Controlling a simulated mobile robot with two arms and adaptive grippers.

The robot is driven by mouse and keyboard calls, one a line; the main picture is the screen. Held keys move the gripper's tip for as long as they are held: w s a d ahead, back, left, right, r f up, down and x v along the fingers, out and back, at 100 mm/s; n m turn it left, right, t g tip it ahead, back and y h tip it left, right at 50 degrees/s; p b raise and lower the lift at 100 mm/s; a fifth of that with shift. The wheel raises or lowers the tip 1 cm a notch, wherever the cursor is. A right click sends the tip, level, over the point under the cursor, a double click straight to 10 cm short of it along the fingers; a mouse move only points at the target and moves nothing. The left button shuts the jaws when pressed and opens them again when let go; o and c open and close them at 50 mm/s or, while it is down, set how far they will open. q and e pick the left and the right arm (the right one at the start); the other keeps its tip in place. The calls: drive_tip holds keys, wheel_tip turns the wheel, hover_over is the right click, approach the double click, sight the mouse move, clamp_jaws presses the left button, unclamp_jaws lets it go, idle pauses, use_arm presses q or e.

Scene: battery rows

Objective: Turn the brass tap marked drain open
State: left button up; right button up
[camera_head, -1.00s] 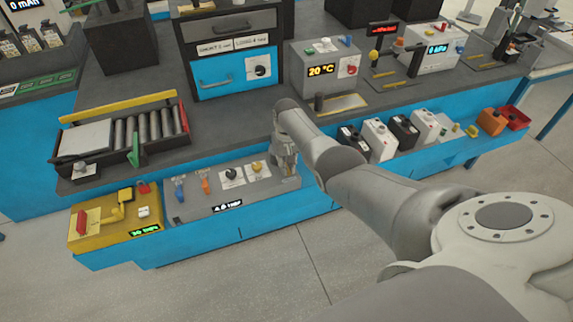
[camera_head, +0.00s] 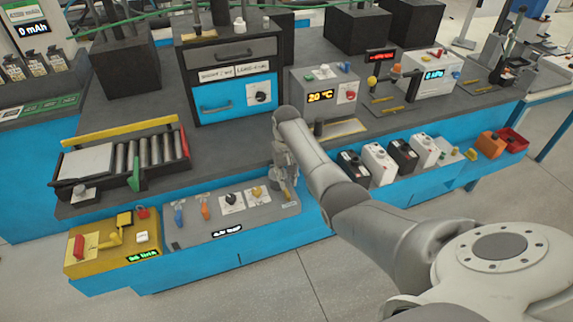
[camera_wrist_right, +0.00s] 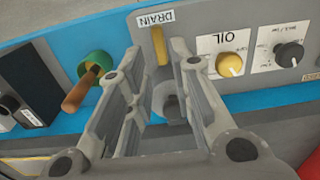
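The brass tap (camera_wrist_right: 160,45) is a short yellow lever below a white DRAIN label (camera_wrist_right: 155,18) on the grey panel. It stands upright in the right wrist view, with a round grey fitting (camera_wrist_right: 170,104) beneath it. My right gripper (camera_wrist_right: 158,58) is open, one finger either side of the tap. I see no clear contact. In the head view my right gripper (camera_head: 286,186) is at the right end of the grey panel (camera_head: 232,228); the arm and fingers hide the tap there. My left gripper is not in view.
The yellow OIL knob (camera_wrist_right: 229,64) and a black knob (camera_wrist_right: 288,55) sit right of the tap in the wrist view. A green valve with a brown handle (camera_wrist_right: 82,92) is to the left. In the head view, several bottles and boxes stand right of the forearm.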

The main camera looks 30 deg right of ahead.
sight(286, 192)
wheel_tip(286, 192, up, 6)
drive_tip(key=shift+f, duration=0.1)
idle(0.6)
